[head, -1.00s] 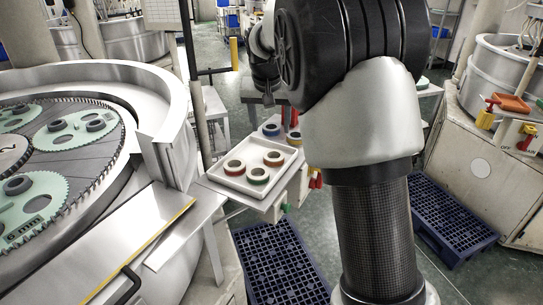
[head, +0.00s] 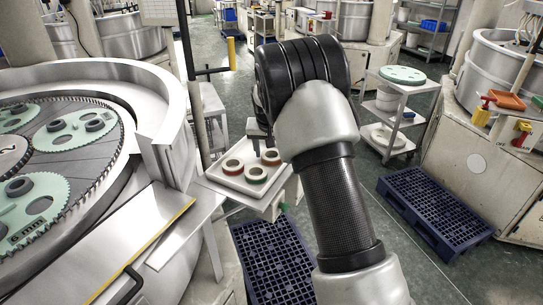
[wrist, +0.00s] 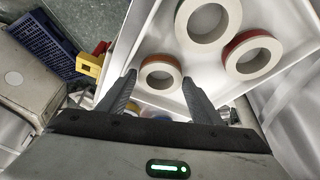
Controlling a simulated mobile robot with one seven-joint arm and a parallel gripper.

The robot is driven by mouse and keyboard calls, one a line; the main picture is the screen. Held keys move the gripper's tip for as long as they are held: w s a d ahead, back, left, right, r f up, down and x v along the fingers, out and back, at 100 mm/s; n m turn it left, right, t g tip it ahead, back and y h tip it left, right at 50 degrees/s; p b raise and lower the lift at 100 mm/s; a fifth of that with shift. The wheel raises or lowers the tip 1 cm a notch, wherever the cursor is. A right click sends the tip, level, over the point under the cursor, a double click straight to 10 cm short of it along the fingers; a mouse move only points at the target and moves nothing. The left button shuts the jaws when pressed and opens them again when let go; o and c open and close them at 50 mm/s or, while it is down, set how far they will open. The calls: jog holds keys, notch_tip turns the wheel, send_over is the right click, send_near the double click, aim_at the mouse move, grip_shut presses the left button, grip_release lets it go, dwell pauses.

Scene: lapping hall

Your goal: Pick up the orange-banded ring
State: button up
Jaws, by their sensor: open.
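The orange-banded ring (wrist: 159,63) lies in the white tray, close to the tray wall nearest my gripper in the wrist view. In the head view it is the rear right ring (head: 271,162), beside my arm. My gripper (wrist: 159,82) is open and empty, and its two fingers appear on either side of this ring. I cannot tell how far above it the tips are. A red-banded ring (wrist: 232,58) and a green-banded ring (wrist: 190,36) lie apart from it in the same tray.
The white tray (head: 236,185) stands beside the large lapping machine (head: 160,95) at left. A blue pallet (head: 270,262) lies on the floor below it. A trolley (head: 398,112) and another blue pallet (head: 432,205) are at right. A yellow part (wrist: 90,64) shows beside the tray.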

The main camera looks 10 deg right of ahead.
jog(key=shift+f, duration=0.25)
jog(key=c, duration=0.9)
